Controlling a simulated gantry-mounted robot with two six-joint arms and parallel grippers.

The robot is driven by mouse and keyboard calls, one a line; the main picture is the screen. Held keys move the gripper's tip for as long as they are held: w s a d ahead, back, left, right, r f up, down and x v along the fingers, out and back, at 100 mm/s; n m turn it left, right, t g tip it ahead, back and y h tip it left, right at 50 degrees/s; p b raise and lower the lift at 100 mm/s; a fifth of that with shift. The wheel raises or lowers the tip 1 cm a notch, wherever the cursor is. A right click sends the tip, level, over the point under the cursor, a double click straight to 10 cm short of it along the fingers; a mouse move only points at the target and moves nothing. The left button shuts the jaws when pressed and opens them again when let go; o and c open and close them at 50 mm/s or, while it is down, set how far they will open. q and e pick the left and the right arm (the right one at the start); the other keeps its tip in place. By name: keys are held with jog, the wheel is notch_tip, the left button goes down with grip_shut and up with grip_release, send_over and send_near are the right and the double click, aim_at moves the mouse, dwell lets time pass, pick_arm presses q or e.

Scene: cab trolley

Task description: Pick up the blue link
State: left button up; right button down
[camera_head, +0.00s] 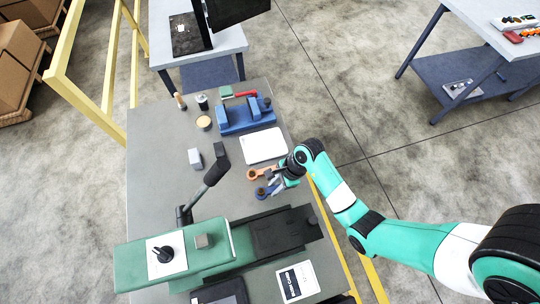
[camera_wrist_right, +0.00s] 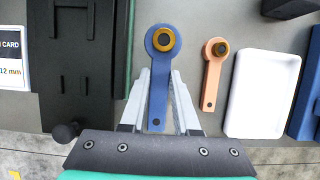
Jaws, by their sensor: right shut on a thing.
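The blue link (camera_wrist_right: 158,85) is a flat bar with a round eye and an orange-brown ring around a dark centre at its far end. In the right wrist view it lies lengthwise between the two pale fingers of my right gripper (camera_wrist_right: 158,100), which is shut on it. In the head view the blue link (camera_head: 261,193) shows just left of my right gripper (camera_head: 273,184), near the bench's right edge. I cannot tell whether it still touches the bench top. My left gripper is not in view.
An orange link (camera_wrist_right: 213,72) lies right of the blue one, beside a white tray (camera_wrist_right: 263,95). A blue vise-like fixture (camera_head: 246,116) stands farther back. A green machine (camera_head: 175,250) with a dark lever (camera_head: 215,172) stands at the front.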

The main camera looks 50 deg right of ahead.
pick_arm(q)
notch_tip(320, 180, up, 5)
jog(key=p, duration=0.4)
pick_arm(e)
jog(key=s+a+r, duration=0.3)
jog(key=s+r, duration=0.5)
jog(key=s, duration=0.2)
jog(key=shift+s+a, duration=0.15)
jog(key=shift+a, duration=0.1)
